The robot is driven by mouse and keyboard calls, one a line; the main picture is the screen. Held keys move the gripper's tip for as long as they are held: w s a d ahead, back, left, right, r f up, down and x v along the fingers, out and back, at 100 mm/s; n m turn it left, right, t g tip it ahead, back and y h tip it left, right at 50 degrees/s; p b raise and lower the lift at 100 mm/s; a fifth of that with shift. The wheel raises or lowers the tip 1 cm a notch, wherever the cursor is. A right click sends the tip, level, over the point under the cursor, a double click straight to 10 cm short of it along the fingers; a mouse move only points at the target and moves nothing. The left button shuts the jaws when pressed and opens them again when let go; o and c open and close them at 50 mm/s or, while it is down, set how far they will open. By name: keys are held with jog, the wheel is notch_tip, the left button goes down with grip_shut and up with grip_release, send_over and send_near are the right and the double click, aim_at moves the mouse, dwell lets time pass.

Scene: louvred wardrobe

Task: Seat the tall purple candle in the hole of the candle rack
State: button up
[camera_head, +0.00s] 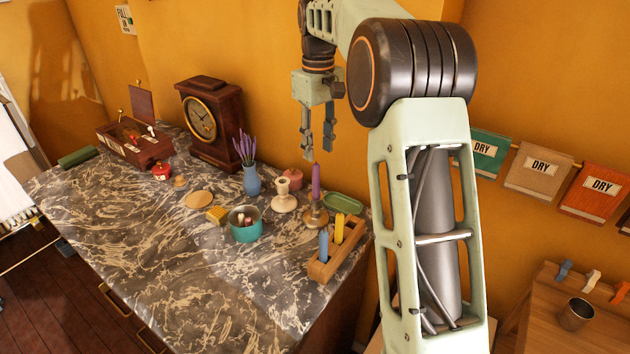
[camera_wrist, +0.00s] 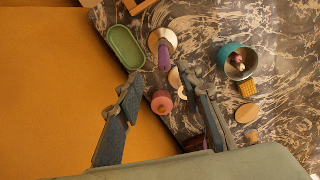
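The tall purple candle (camera_head: 316,182) stands upright in a brass-coloured candle holder (camera_head: 316,216) near the back right of the marble top. In the wrist view the purple candle (camera_wrist: 165,58) shows ahead of and between the fingers. The wooden candle rack (camera_head: 323,268) is at the right front edge and holds a blue candle (camera_head: 323,243) and a yellow candle (camera_head: 339,229). Its empty hole is not clear to me. A corner of the rack (camera_wrist: 138,6) shows in the wrist view. My gripper (camera_head: 317,157) is open and empty, appearing above the candle; it also shows in the wrist view (camera_wrist: 160,84).
A lavender vase (camera_head: 251,180) and clock (camera_head: 209,123) stand further left. The marble's front is clear.

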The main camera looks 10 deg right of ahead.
aim_at(318, 164)
notch_tip(318, 164, down, 4)
jog(key=shift+f, duration=0.2)
jog(key=f, duration=0.3)
jog(key=f+p, duration=0.1)
jog(key=shift+s+a+f, duration=0.15)
jog(key=shift+s+a, duration=0.05)
jog(key=shift+a, duration=0.1)
jog(key=shift+f, duration=0.45)
grip_shut()
